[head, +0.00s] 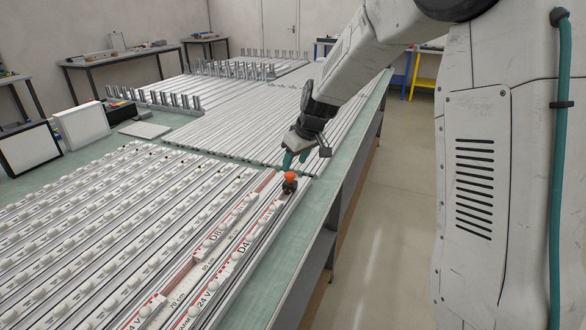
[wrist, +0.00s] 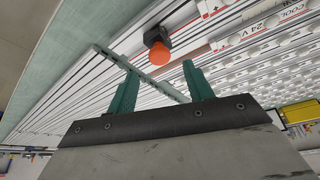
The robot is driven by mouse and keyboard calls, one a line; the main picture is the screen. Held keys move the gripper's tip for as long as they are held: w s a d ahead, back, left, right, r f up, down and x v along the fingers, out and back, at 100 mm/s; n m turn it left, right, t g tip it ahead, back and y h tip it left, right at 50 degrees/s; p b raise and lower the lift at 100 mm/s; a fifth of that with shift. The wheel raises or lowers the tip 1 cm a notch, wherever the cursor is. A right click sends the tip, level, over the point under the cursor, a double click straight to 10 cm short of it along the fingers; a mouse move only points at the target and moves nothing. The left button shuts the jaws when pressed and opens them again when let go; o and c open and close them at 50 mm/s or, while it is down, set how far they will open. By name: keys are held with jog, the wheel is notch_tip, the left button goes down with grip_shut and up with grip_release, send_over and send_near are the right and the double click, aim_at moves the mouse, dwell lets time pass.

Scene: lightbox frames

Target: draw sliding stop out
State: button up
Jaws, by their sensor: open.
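The sliding stop (head: 289,186) is a small black block with an orange-red knob. It sits on the measuring rail near the right edge of the bench. In the wrist view the stop (wrist: 156,38) lies just beyond the fingertips, its knob facing my gripper. My gripper (head: 294,160) has teal fingers and hangs close behind and above the stop. In the wrist view my gripper (wrist: 160,67) is open, with nothing between its fingers; the knob appears ahead of the gap, apart from both fingers.
LED strip rails (head: 110,220) cover the near bench, with bare profiles (head: 220,125) behind. The green bench edge (head: 275,270) runs along the right, with open floor (head: 380,230) beyond. White and black panels (head: 80,125) stand at left. A thin metal bar (wrist: 150,80) crosses behind the fingers.

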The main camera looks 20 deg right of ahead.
jog(key=v, duration=0.3)
jog(key=shift+r, duration=0.1)
dwell(0.3)
jog(key=s+r+m+g, duration=0.1)
jog(key=s+r, duration=0.1)
jog(key=s, duration=1.1)
jog(key=s+a+r+m+g+h, duration=0.1)
jog(key=s+r+m, duration=0.1)
jog(key=s, duration=1.1)
jog(key=s+a+r+m, duration=0.1)
jog(key=s+r, duration=0.1)
jog(key=s, duration=1.1)
jog(key=shift+r+g+h, duration=0.4)
